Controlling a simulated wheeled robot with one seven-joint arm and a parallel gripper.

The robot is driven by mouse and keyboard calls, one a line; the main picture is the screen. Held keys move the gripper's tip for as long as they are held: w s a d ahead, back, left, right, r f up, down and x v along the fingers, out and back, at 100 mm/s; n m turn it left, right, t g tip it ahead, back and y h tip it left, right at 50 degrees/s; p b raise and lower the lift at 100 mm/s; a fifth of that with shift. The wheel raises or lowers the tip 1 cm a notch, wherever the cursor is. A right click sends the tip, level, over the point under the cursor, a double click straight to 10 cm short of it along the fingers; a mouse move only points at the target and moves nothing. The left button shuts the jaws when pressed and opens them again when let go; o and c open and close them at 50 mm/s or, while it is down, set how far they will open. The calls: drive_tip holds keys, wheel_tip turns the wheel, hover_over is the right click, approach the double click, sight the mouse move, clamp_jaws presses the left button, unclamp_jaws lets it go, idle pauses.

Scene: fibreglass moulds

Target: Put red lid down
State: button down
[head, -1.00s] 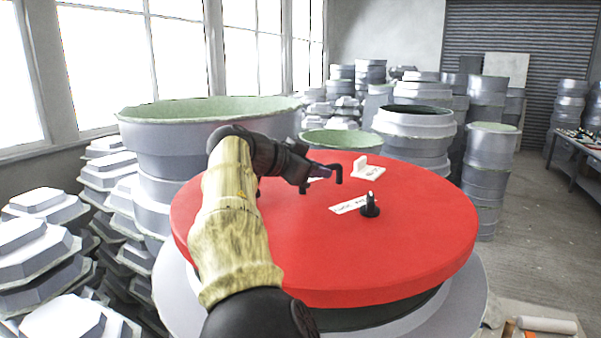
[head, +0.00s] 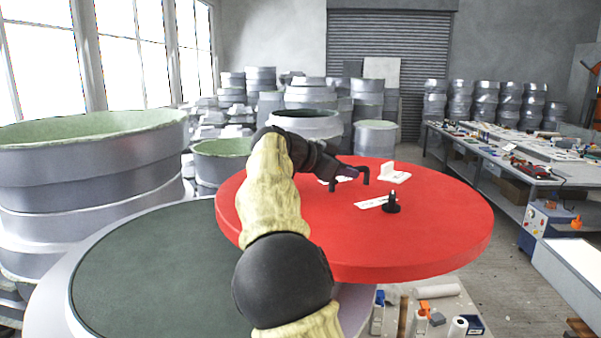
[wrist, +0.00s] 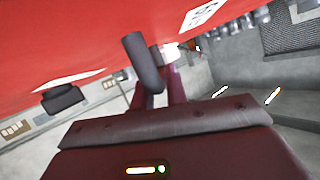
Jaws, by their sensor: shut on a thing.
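The red lid (head: 330,235) is a large round disc with a black knob (head: 392,204), white labels and a black bent handle (head: 366,174) on top. My gripper (head: 349,172) is shut on that handle, and the lid is held off to the right of the wide grey mould (head: 150,265). The mould's dark green top lies mostly bare; the lid overlaps its right edge in the picture. In the wrist view the lid (wrist: 70,40) fills the top, with the handle (wrist: 145,65) at my fingers (wrist: 163,90). The exact finger contact is hard to see.
A large green-lined mould (head: 90,165) stands at the left. A cluttered workbench (head: 520,165) runs along the right. Rollers and bottles lie on a low surface (head: 455,290) below the lid. Bare floor (head: 510,290) shows at the lower right. Stacked moulds fill the back.

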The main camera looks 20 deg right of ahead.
sight(433, 194)
drive_tip(key=s+d+m+g, duration=0.1)
drive_tip(key=s+d, duration=0.1)
drive_tip(key=d, duration=0.4)
drive_tip(key=s+d+m+g, duration=0.1)
drive_tip(key=s+d, duration=0.2)
drive_tip(key=d, duration=0.3)
drive_tip(key=s+d+r+m+g, duration=0.1)
drive_tip(key=s+d+g, duration=0.1)
drive_tip(key=d, duration=0.4)
drive_tip(key=shift+s+d+h, duration=0.35)
drive_tip(key=shift+s+h, duration=0.05)
drive_tip(key=shift+s, duration=0.35)
drive_tip(key=shift+w+a, duration=0.1)
